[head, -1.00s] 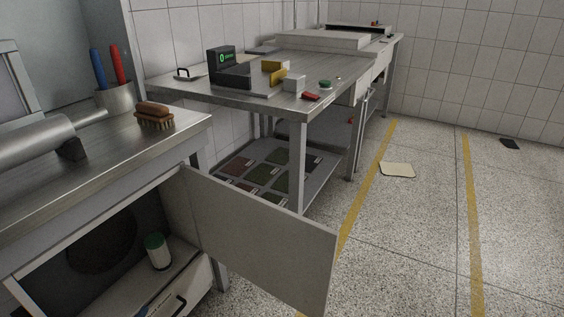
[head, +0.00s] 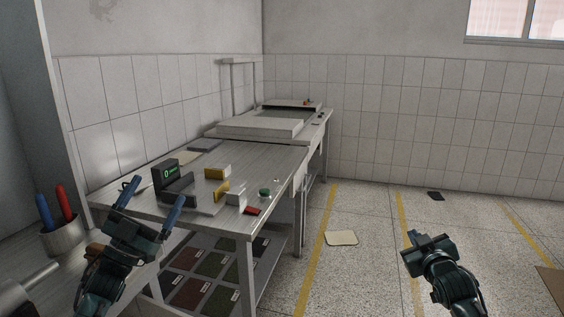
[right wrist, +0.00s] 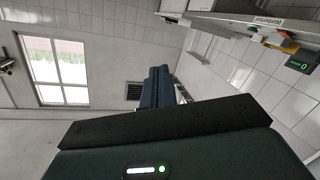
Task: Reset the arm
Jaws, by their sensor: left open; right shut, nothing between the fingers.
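My left gripper (head: 149,205) is raised at the lower left of the head view. Its two blue fingers point up and stand wide apart, with nothing between them. It appears in front of the near end of the steel table (head: 235,222). My right gripper (head: 425,241) is at the lower right of the head view, over the floor area and away from the table. In the right wrist view its blue fingers (right wrist: 158,86) lie together with nothing between them.
On the table are a dark device with a green display (head: 167,174), yellow blocks (head: 217,173), a green button (head: 264,192) and a red item (head: 252,211). A cup (head: 62,240) with red and blue handles stands at left.

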